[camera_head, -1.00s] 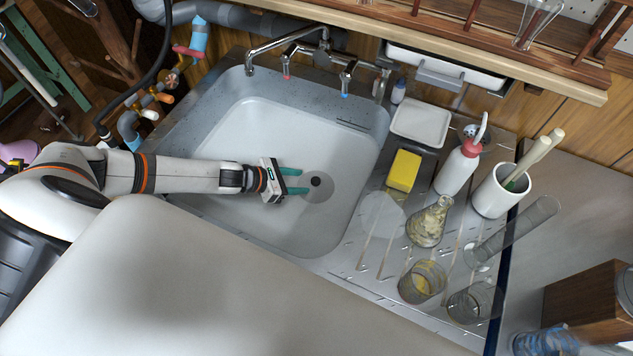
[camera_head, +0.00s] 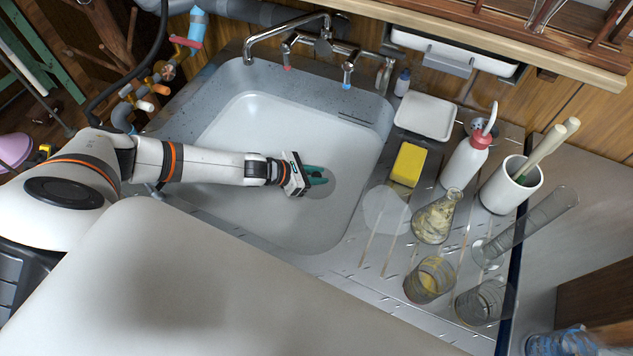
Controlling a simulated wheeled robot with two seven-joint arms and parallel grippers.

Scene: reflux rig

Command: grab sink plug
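The white sink basin (camera_head: 250,125) lies at the middle of the view. A round grey drain area (camera_head: 326,191) is on its floor, right of centre. The small dark sink plug (camera_head: 318,175) sits at this area and is mostly hidden between my fingers. My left gripper (camera_head: 320,175), with green fingers, reaches in from the left, low over the basin floor. Its fingers are close together with the plug between them, and appear shut on it. I cannot tell whether the plug is lifted. My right gripper is not in view.
A metal faucet (camera_head: 287,31) stands behind the basin. On the right drainboard are a yellow sponge (camera_head: 408,164), a flask (camera_head: 434,220), beakers, a white wash bottle (camera_head: 463,162) and a white cup (camera_head: 509,187). The rest of the basin is clear.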

